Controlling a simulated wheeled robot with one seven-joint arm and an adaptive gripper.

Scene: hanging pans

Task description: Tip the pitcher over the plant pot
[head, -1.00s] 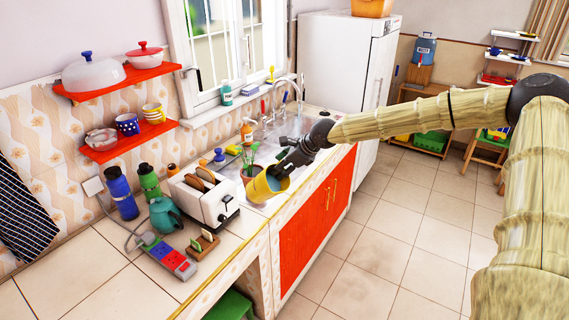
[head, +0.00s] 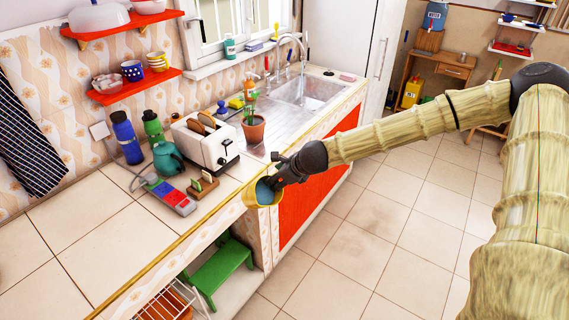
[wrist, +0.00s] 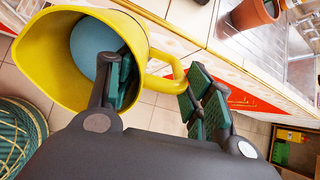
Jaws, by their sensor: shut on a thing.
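My gripper (head: 287,172) is shut on the yellow pitcher (head: 277,199), at its handle side. In the wrist view the pitcher (wrist: 52,62) has its wide mouth toward the camera, with pale blue inside. The yellow handle passes between the fingers (wrist: 160,90). The pitcher hangs in the air by the counter's front edge, apart from the pot. How far it is tilted is hard to tell. The brown plant pot (head: 253,130), with a green plant, stands upright on the counter beside the sink, beyond my gripper. Part of the pot (wrist: 254,16) shows at the wrist view's top right.
A white toaster (head: 205,143), a teal teapot (head: 167,160) and a small toast rack (head: 203,187) stand left of the pot. The sink (head: 308,92) lies behind it. A green stool (head: 220,265) is under the counter.

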